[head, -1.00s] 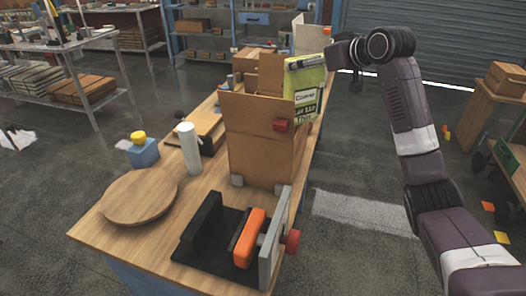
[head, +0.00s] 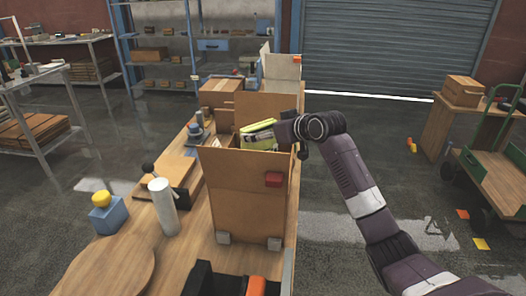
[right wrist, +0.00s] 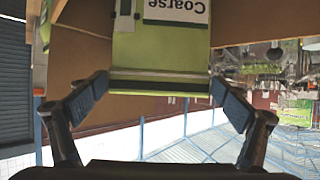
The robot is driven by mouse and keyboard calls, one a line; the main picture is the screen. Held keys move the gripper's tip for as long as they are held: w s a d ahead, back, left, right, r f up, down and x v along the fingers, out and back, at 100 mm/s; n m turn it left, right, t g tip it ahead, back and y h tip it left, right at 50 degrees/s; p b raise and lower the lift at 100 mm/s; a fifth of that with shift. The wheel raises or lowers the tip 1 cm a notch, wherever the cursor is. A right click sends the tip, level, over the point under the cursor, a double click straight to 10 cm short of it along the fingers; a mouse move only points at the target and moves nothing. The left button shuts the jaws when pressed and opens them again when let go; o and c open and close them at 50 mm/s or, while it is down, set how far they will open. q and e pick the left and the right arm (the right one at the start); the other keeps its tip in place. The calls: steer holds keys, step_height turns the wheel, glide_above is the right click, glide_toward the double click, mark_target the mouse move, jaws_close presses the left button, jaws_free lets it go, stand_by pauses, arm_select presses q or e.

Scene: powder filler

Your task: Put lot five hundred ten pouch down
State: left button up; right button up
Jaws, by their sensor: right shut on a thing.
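The green pouch (head: 258,134) is behind the tall brown front panel (head: 245,185) of a wooden box-like stand on the bench; only its upper part shows above the panel. My right gripper (head: 277,133) is shut on the pouch's top end, reaching in from the right. In the right wrist view the pouch (right wrist: 160,48) lies between the two fingers, with a white label reading "Coarse" upside down; brown panels flank it. The pouch's lower end is hidden, so I cannot tell whether it rests on anything. My left gripper is not in view.
On the bench, left of the stand, are a white cylinder (head: 162,206), a blue block with a yellow knob (head: 107,214) and a round wooden board (head: 108,272). Another brown panel (head: 262,108) stands behind the pouch. A green cart (head: 490,178) is on the floor at right.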

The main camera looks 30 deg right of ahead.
mark_target(264, 142)
step_height(264, 142, down, 3)
steer(key=shift+r, duration=0.1)
steer(key=shift+f, duration=2.8)
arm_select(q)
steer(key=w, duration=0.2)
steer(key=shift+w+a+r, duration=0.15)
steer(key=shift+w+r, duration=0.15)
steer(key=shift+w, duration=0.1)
arm_select(e)
steer(key=o, duration=1.5)
steer(key=shift+f, duration=0.1)
steer(key=shift+o, duration=0.2)
